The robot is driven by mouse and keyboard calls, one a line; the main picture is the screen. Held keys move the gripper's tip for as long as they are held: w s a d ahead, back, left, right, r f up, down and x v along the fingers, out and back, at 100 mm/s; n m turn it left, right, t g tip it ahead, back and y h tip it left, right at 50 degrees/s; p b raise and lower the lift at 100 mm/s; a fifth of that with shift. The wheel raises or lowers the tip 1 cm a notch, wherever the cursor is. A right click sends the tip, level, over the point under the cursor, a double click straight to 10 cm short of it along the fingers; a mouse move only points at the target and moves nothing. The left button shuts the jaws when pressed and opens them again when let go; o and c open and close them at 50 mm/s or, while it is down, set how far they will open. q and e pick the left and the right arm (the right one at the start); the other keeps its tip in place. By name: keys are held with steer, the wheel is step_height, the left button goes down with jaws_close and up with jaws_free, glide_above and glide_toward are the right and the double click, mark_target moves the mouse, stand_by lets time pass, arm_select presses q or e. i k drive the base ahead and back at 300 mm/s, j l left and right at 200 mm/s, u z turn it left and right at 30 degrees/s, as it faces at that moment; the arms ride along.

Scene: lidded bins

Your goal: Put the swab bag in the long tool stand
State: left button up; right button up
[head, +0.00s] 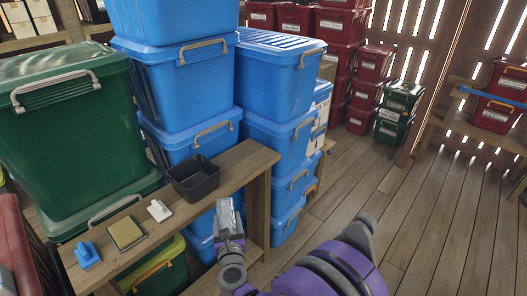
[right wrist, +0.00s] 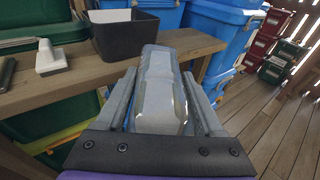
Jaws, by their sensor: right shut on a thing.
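The swab bag, a pale grey, partly clear packet (right wrist: 160,92), is between the two fingers of my right gripper (right wrist: 158,100), which is shut on it. The bag points forward, away from the wrist. In the head view the bag (head: 226,208) and right gripper (head: 229,222) are at the bench's right front edge, below and right of a black open-topped box (head: 204,187). This box, seemingly the long tool stand, stands on the wooden bench; in the right wrist view it (right wrist: 128,42) is ahead and left of the bag, apart from it. My left gripper is out of view.
On the bench (head: 228,174) lie a white object (head: 159,210), a yellowish-brown pad (head: 126,232) and a blue object (head: 88,254). Blue bins (head: 185,85) stack behind it, and a green bin (head: 75,140) stands left. The floor (head: 430,220) on the right is clear.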

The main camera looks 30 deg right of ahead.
mark_target(244, 159)
steer(key=i+l, duration=1.1)
